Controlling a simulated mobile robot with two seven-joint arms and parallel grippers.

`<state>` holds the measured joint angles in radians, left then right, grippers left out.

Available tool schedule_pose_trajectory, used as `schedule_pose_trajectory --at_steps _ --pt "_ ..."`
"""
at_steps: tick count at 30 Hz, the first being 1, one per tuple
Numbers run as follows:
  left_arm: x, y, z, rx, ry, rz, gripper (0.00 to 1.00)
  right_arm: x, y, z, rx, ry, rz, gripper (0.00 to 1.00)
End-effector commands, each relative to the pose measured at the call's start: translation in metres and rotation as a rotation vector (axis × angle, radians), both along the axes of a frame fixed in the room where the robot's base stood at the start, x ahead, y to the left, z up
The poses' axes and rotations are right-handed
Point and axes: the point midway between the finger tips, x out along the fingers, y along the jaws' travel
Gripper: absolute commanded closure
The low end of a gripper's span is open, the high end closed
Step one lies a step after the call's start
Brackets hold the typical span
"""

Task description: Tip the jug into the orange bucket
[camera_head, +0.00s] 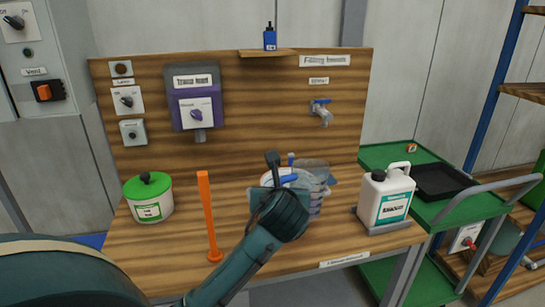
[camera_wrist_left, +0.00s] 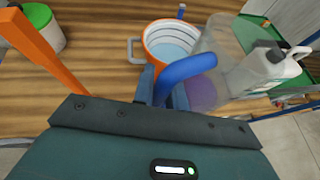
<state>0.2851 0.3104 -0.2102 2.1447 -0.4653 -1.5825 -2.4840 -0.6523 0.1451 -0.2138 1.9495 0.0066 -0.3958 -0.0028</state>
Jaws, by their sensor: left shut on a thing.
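A clear jug with a blue handle (camera_wrist_left: 185,72) is in my left gripper, seen in the left wrist view. Some purple shows low in its clear body (camera_wrist_left: 204,92). My left gripper (camera_head: 285,187) is shut on the handle above the middle of the bench; its fingers partly cover the jug (camera_head: 314,172) in the head view. In the head view the bucket is mostly hidden behind my gripper. I cannot tell how far the jug is tilted. My right gripper is not in view.
A green-lidded tub (camera_head: 148,198) and an upright orange post (camera_head: 207,215) stand left of my gripper. A white canister (camera_head: 385,197) stands at the bench's right. A tap (camera_head: 321,110) sticks out of the wooden back panel (camera_head: 250,110). A green cart (camera_head: 440,215) is at the right.

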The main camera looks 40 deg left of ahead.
Motion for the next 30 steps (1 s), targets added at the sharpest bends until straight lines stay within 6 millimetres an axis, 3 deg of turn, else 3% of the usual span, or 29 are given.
schedule_pose_trajectory --at_steps 3,8,13,20,30 --pt "0.020 0.042 0.024 -0.003 0.041 0.267 1.00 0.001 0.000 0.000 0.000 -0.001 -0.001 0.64" --pt "0.029 0.069 0.041 -0.001 0.109 0.564 1.00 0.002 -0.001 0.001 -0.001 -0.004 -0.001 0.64" --pt "0.036 0.057 0.054 -0.011 0.167 0.761 1.00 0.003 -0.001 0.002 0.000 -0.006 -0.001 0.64" --pt "0.039 0.031 0.067 -0.015 0.206 0.855 1.00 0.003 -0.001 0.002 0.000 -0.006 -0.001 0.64" --pt "0.038 0.030 0.039 -0.012 0.209 0.861 1.00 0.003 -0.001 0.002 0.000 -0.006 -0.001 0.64"
